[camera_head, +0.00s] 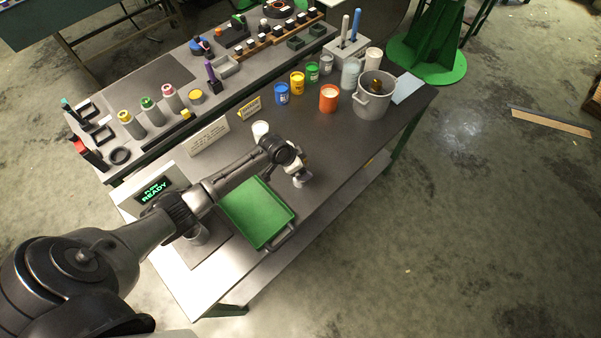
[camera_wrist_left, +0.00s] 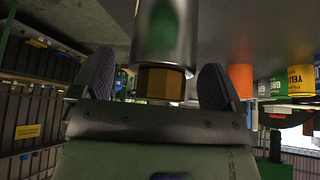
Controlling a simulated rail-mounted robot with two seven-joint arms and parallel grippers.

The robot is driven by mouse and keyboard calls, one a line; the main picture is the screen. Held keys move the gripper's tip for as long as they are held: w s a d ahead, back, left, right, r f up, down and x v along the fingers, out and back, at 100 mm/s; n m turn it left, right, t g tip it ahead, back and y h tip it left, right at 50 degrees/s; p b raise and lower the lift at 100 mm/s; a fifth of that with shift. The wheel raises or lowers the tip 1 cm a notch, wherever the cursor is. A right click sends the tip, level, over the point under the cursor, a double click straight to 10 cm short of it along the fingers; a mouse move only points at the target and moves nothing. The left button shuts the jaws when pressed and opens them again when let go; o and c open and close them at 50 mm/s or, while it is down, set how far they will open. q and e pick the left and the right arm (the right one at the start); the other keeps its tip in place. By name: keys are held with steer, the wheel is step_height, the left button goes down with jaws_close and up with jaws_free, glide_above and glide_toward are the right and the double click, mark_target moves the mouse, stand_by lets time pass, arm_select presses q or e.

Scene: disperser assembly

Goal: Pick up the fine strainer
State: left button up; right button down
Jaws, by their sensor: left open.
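A small steel cylinder (camera_head: 303,182), which I take to be the fine strainer, stands on the bench to the right of the green tray. In the left wrist view, which is upside down, a steel cylinder (camera_wrist_left: 165,30) with an amber faceted end (camera_wrist_left: 163,82) is close in front of me. My left gripper (camera_head: 296,170) is at this cylinder. In the wrist view, the fingers of the left gripper (camera_wrist_left: 162,88) are open, one on each side of the amber part, with visible gaps. My right gripper is in neither view.
The green tray (camera_head: 258,212) lies close below my left arm. A white cup (camera_head: 261,130) stands behind the arm. An orange can (camera_head: 329,98), several other cans and a grey pot (camera_head: 371,103) stand further back. The bench right of the cylinder is clear.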

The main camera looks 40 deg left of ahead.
arm_select(q)
jaws_close()
steer(key=shift+r, duration=0.1)
stand_by(0.8)
